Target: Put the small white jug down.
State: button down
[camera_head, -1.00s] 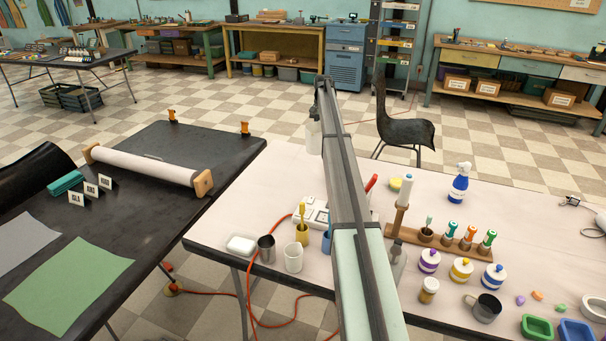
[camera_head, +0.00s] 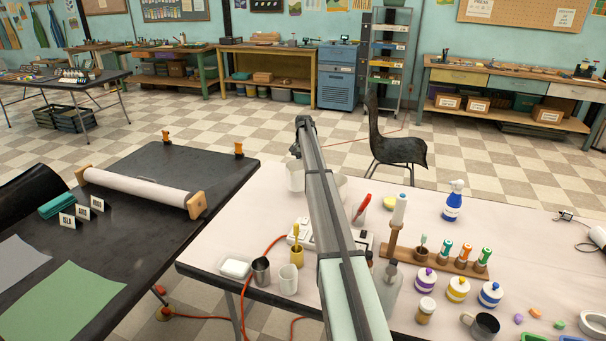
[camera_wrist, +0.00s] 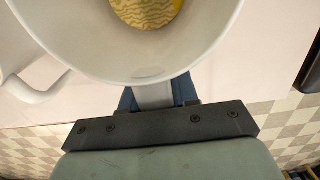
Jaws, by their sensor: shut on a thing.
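The small white jug (camera_wrist: 150,68) fills the top of the wrist view, its rim open toward the camera. Its handle (camera_wrist: 38,92) sticks out to the left. A yellow patterned surface (camera_wrist: 143,11) shows inside the rim. My gripper (camera_wrist: 155,97) is shut on the near side of the jug. In the head view the jug (camera_head: 294,176) hangs or stands below the arm's far end, over the far left part of the pale table (camera_head: 250,215). I cannot tell whether its base touches the table. My arm hides part of this area.
Another white vessel (camera_head: 341,188) shows partly right of my arm. A black chair (camera_head: 395,150) is behind the table.

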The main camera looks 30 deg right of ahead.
jog(key=shift+f, duration=1.5)
jog(key=shift+f, duration=0.15)
jog(key=c, duration=0.8)
grip_release()
jog(key=shift+c, duration=0.2)
jog(key=r, duration=1.2)
jog(key=shift+w+d+r, duration=0.15)
jog(key=shift+w+d, duration=0.05)
jog(key=shift+w, duration=0.05)
